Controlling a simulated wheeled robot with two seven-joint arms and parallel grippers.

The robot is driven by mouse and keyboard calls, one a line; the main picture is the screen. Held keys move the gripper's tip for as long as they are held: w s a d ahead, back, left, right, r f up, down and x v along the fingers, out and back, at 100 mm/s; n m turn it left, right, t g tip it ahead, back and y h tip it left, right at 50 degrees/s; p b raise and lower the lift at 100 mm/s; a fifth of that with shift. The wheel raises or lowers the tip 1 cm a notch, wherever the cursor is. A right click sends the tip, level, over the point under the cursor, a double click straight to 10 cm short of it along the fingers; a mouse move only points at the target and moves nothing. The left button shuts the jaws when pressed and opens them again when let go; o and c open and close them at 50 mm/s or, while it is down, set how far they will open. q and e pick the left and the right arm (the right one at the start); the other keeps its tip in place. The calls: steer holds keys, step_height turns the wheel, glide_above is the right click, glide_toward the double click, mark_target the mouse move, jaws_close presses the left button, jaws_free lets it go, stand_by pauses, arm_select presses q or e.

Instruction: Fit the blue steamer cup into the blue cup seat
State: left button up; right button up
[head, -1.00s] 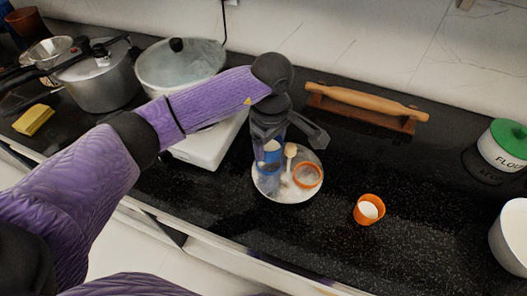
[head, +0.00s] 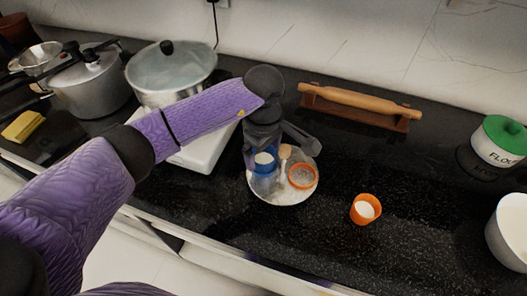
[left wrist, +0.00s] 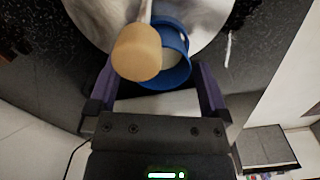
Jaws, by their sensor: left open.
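The blue steamer cup (head: 264,158), with white inside, is at the left of a round white plate (head: 283,199). It also shows in the left wrist view (left wrist: 178,77). My left gripper (left wrist: 157,70) is open, pointing down, with its fingers on either side of the blue cup. A pale wooden knob (left wrist: 137,53) covers part of the cup in the wrist view. The blue cup seat cannot be told apart from the cup, so I cannot tell how deep the cup sits. My right gripper is not in view.
An orange ring (head: 302,176) is on the plate's right, beside a wooden-headed stick (head: 285,152). An orange cup (head: 365,209) stands on the dark counter to the right. A rolling pin (head: 360,101) lies behind; a glass-lidded pot (head: 170,75) stands at left.

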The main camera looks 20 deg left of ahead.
arm_select(q)
step_height(320, 180, up, 11)
steer(key=p, duration=0.2)
steer(key=shift+f, duration=0.2)
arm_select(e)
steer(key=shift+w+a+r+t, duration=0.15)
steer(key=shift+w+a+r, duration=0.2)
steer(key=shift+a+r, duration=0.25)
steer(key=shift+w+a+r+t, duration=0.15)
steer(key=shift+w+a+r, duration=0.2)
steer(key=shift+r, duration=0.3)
arm_select(q)
steer(key=shift+d, duration=0.1)
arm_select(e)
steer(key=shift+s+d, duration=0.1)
